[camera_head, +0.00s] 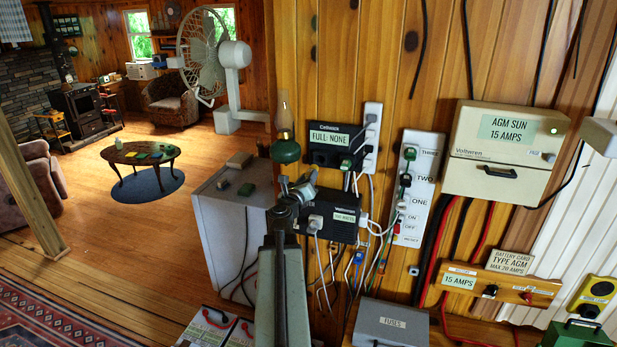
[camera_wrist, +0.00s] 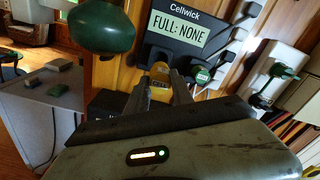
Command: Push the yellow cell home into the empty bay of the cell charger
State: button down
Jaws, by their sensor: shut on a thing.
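The dark cell charger (camera_wrist: 228,38), with a display reading "FULL: NONE", is on the wall ahead in the wrist view. It also shows in the head view (camera_head: 318,157). The yellow cell (camera_wrist: 160,72) is between the fingertips of my gripper (camera_wrist: 160,91), which is shut on it. The cell's far end is at the charger's lower left; I cannot tell how far it is in the bay. A green-topped cell (camera_wrist: 199,74) sits at the charger just to its right. In the head view my gripper (camera_head: 299,188) is just below the charger, and the yellow cell cannot be made out.
A green oil lamp (camera_wrist: 100,28) hangs close to my gripper's left. A grey cabinet (camera_head: 228,225) with small blocks on top stands left. A second dark box (camera_head: 333,218) with plugs and cables is below the charger. A white power strip (camera_head: 416,190) is to the right.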

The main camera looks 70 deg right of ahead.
jog(key=shift+w+d, duration=0.2)
jog(key=shift+d, duration=2.7)
jog(key=shift+w+d, duration=0.1)
jog(key=shift+d, duration=1.7)
jog(key=c, duration=1)
grip_release()
jog(key=shift+c, duration=0.2)
jog(key=a, duration=0.8)
jog(key=shift+s, duration=0.25)
jog(key=shift+d, duration=0.15)
